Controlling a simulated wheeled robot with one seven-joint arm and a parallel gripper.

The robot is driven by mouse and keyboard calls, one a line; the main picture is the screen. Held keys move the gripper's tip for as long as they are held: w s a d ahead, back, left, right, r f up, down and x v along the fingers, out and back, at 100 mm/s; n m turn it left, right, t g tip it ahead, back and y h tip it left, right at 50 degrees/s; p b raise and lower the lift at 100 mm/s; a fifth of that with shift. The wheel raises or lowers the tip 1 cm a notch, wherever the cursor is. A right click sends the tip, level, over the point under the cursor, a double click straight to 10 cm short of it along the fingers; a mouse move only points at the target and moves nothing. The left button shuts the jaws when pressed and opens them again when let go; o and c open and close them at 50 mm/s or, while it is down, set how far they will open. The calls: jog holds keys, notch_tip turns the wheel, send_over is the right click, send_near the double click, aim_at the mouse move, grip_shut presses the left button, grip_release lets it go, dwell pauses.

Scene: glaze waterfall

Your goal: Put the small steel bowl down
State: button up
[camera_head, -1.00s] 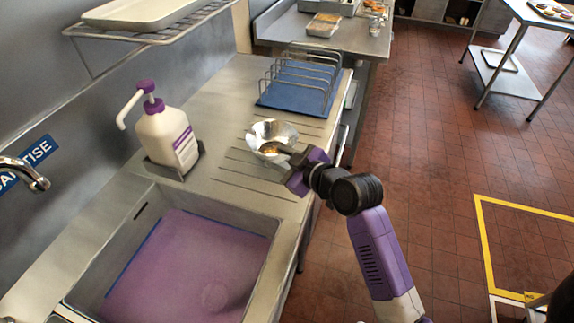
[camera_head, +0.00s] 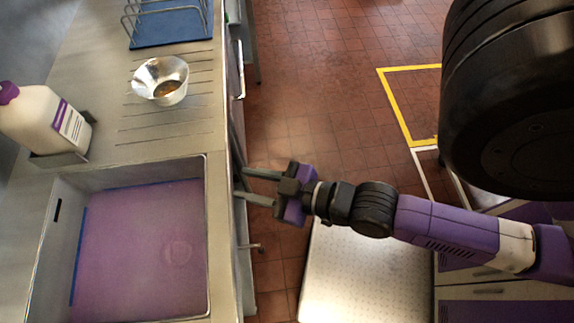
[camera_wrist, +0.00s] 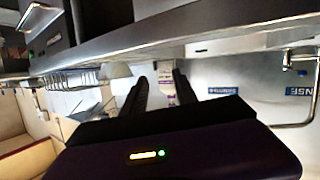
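The small steel bowl (camera_head: 160,81) stands upright on the ridged drainboard (camera_head: 135,128) beside the sink, with something brownish in its bottom. My gripper (camera_head: 258,188) is open and empty, its two fingers apart and pointing left toward the counter's front edge. It is to the right of the sink and well clear of the bowl, nearer the bottom of the picture. In the wrist view my gripper (camera_wrist: 160,80) also shows two separated fingers with nothing between them.
The sink (camera_head: 208,235) holds purple liquid. A white soap bottle (camera_head: 40,118) stands left of the bowl. A blue mat with a wire rack (camera_head: 165,25) lies beyond it. The counter edge runs close to my fingers. The red tiled floor (camera_head: 315,90) is open to the right.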

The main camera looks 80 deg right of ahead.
jog(key=s+a+r+y, duration=0.2)
jog(key=s+a+r, duration=0.2)
jog(key=s, duration=0.4)
jog(key=shift+s+a+r+t, duration=0.2)
jog(key=shift+r+t, duration=0.1)
jog(key=shift+r, duration=0.4)
jog(key=shift+f, duration=0.15)
jog(key=shift+c, duration=0.6)
jog(key=shift+d, duration=0.1)
